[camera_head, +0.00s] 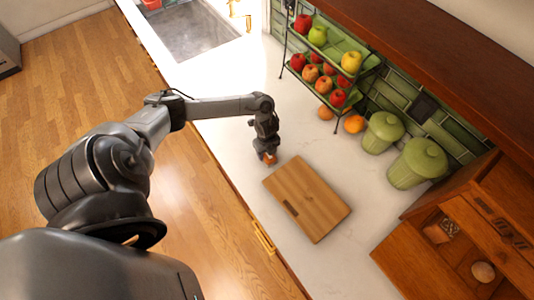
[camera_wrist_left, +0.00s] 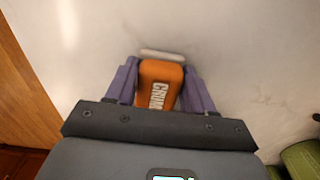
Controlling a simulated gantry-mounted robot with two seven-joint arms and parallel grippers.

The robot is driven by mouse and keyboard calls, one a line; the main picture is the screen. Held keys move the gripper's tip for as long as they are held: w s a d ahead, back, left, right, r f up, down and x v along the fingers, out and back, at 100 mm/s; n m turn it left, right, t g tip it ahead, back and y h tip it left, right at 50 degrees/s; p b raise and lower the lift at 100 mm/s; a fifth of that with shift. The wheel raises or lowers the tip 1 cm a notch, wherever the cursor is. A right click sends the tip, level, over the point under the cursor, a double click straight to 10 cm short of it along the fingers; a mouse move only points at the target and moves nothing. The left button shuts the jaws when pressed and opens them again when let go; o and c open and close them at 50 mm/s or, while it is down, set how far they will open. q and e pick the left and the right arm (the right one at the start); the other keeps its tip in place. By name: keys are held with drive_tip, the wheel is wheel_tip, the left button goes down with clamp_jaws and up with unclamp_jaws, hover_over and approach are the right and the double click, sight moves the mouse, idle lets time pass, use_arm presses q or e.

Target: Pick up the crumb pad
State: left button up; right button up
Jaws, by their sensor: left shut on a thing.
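The crumb pad (camera_wrist_left: 160,84) is an orange block with white lettering and a pale strip along its far edge. In the left wrist view it sits between the purple fingers of my left gripper (camera_wrist_left: 160,90), which is shut on it. In the head view the crumb pad (camera_head: 269,159) is a small orange patch under my left gripper (camera_head: 267,155), just beyond the cutting board's upper left corner. I cannot tell whether it touches the white counter. My right gripper is not in view.
A wooden cutting board (camera_head: 307,198) lies on the counter close to the left gripper. A tiered fruit rack (camera_head: 333,85), two green lidded canisters (camera_head: 417,163) and an open wooden box (camera_head: 470,235) stand to the right. A sink (camera_head: 190,35) is at the back. Counter (camera_head: 235,75) behind the gripper is clear.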

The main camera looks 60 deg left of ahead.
use_arm(q)
drive_tip(key=shift+r, duration=0.45)
wheel_tip(320, 180, up, 3)
drive_tip(key=shift+f, duration=0.2)
drive_tip(key=d+r+p, duration=0.1)
drive_tip(key=d+r, duration=0.2)
drive_tip(key=d, duration=0.2)
drive_tip(key=w+d+r+p, duration=0.1)
drive_tip(key=d+r, duration=0.3)
drive_tip(key=d, duration=0.2)
drive_tip(key=shift+w+d, duration=0.2)
drive_tip(key=shift+d, duration=0.1)
